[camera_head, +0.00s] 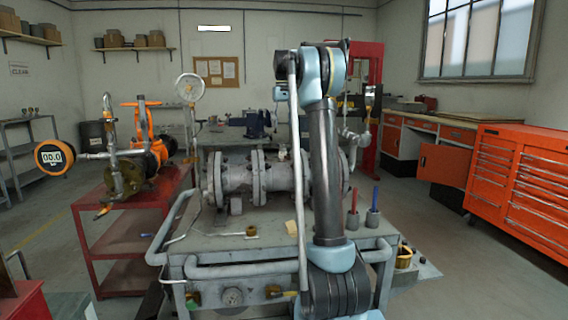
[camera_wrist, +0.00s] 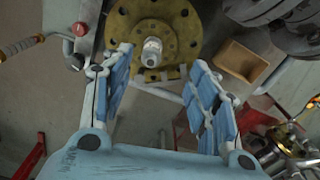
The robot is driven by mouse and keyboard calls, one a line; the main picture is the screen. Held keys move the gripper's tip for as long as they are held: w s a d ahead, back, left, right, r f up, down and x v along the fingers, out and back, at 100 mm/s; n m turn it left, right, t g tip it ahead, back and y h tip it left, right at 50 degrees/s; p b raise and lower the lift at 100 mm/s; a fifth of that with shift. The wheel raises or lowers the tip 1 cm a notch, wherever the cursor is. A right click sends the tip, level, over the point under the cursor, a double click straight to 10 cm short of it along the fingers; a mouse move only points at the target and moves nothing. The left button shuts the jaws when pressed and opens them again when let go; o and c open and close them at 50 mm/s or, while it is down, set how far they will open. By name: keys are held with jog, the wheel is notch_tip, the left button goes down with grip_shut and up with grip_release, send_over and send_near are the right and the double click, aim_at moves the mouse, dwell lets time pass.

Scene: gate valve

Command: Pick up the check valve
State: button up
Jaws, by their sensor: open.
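My gripper (camera_wrist: 161,60) is open in the wrist view, its blue padded fingers apart with nothing held between them. A small silver fitting (camera_wrist: 152,48) shows near the gap between the fingertips, in front of a round brass flange (camera_wrist: 185,38). I cannot tell for sure whether this fitting is the check valve, or whether the fingers touch it. In the head view my arm hides my gripper. A large grey flanged valve body (camera_head: 236,178) lies across the grey workbench cart (camera_head: 225,250), partly hidden behind my arm.
A red cart (camera_head: 120,235) at the left carries an orange valve (camera_head: 150,135) with piping and a gauge. A small wooden tray (camera_wrist: 240,65) lies right of the flange in the wrist view. Orange drawer cabinets (camera_head: 515,180) stand at the right. Floor between cart and cabinets is mostly clear.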

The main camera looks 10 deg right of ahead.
aim_at(282, 156)
jog(key=w+f, duration=0.1)
jog(key=f, duration=0.5)
jog(key=w+f, duration=0.1)
jog(key=f, duration=0.5)
jog(key=w+f, duration=0.1)
jog(key=f, duration=0.4)
jog(key=shift+w+d+f, duration=0.15)
jog(key=shift+w+f, duration=0.05)
jog(key=shift+f, duration=0.2)
grip_shut()
